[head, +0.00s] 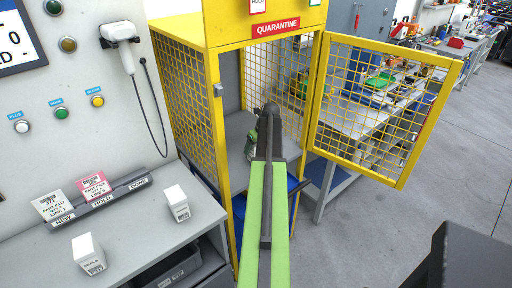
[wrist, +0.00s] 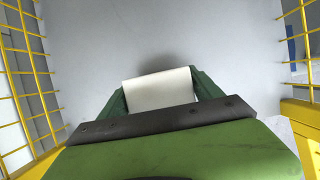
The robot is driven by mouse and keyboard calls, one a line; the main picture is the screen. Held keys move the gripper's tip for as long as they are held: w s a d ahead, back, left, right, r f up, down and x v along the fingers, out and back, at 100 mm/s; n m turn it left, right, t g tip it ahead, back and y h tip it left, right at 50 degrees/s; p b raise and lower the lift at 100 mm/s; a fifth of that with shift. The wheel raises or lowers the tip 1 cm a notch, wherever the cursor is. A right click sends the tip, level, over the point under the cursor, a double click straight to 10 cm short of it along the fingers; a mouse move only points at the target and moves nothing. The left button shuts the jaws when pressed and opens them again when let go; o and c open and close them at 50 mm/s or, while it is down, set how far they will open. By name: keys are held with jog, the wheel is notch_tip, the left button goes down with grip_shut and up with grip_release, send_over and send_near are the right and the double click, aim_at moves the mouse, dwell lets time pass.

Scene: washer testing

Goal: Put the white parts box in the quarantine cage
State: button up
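The quarantine cage (head: 213,120) is a yellow frame with mesh sides and a red QUARANTINE sign; its door (head: 400,182) stands open to the right. My arm reaches through the opening, and my gripper (head: 251,146) is inside, above the grey shelf and mostly hidden behind my arm. In the wrist view, a white box (wrist: 160,90) sits between the green fingers of my gripper (wrist: 160,97), which touch it on both sides. A shadow lies on the grey surface just beyond it. I cannot tell whether the box touches the shelf.
Two more white boxes, one front left (head: 89,253) and one further right (head: 177,203), stand on the grey bench (head: 135,233) left of the cage. Yellow mesh (wrist: 28,75) flanks my gripper. A workbench (head: 345,150) stands behind the open door.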

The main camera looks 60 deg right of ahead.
jog(key=shift+o, duration=1.2)
jog(key=shift+r, duration=0.1)
jog(key=shift+r+p, duration=0.25)
jog(key=shift+p, duration=0.1)
jog(key=p+v, duration=1)
jog(key=v, duration=0.1)
jog(key=shift+r+p, duration=0.3)
jog(key=shift+p, duration=0.05)
jog(key=shift+s, duration=0.1)
